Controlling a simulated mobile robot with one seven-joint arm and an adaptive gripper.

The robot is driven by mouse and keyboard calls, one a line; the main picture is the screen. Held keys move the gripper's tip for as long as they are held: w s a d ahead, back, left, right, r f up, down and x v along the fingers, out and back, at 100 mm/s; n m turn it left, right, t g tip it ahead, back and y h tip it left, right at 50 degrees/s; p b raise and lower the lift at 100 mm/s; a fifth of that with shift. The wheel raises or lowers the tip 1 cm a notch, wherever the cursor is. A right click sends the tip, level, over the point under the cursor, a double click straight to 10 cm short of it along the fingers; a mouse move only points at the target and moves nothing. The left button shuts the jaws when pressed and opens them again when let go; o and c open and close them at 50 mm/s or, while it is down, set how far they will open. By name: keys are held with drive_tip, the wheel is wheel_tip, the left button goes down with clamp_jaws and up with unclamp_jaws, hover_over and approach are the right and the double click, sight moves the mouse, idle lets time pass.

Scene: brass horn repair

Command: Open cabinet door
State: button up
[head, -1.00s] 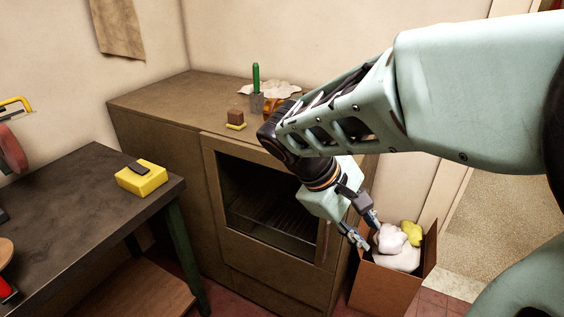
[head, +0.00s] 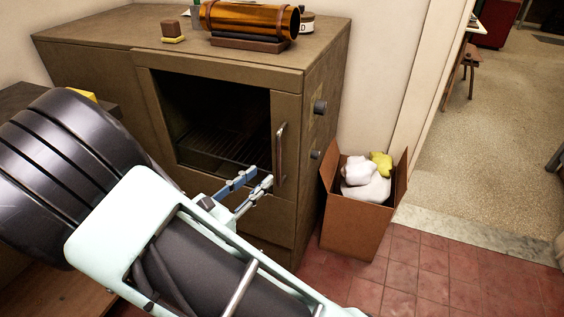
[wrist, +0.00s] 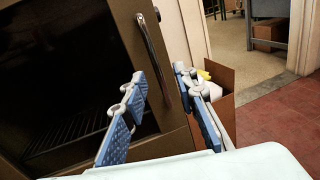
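The brown cabinet (head: 287,226) has a framed door (head: 162,137) with a dark window showing a wire rack behind it. The door looks shut. Its vertical metal handle (head: 280,153) is on the door's right side. It also shows in the wrist view as a slanted bar (wrist: 150,48). My gripper (head: 262,177) is in front of the door, just left of the handle's lower end in the head view. In the wrist view its blue-padded fingers (wrist: 160,98) are spread apart with nothing between them, and the handle lies beyond the gap. I see no contact with the handle.
A cardboard box (head: 352,228) with white and yellow cloths stands on the floor right of the cabinet. Two dark knobs (head: 320,107) stick out from the cabinet's right side. A brass cylinder (head: 250,18) lies on top. Red tiled floor (head: 440,270) is clear at the right.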

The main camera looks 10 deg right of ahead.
sight(277, 161)
drive_tip(key=shift+n+t, duration=0.4)
drive_tip(key=shift+n, duration=0.1)
drive_tip(key=x, duration=0.3)
drive_tip(key=f+b+x, duration=0.1)
drive_tip(key=x, duration=0.2)
drive_tip(key=b+x, duration=0.1)
drive_tip(key=x, duration=0.3)
drive_tip(key=shift+w+a+f, duration=0.1)
drive_tip(key=shift+w+f, duration=0.1)
drive_tip(key=shift+w, duration=0.15)
clamp_jaws()
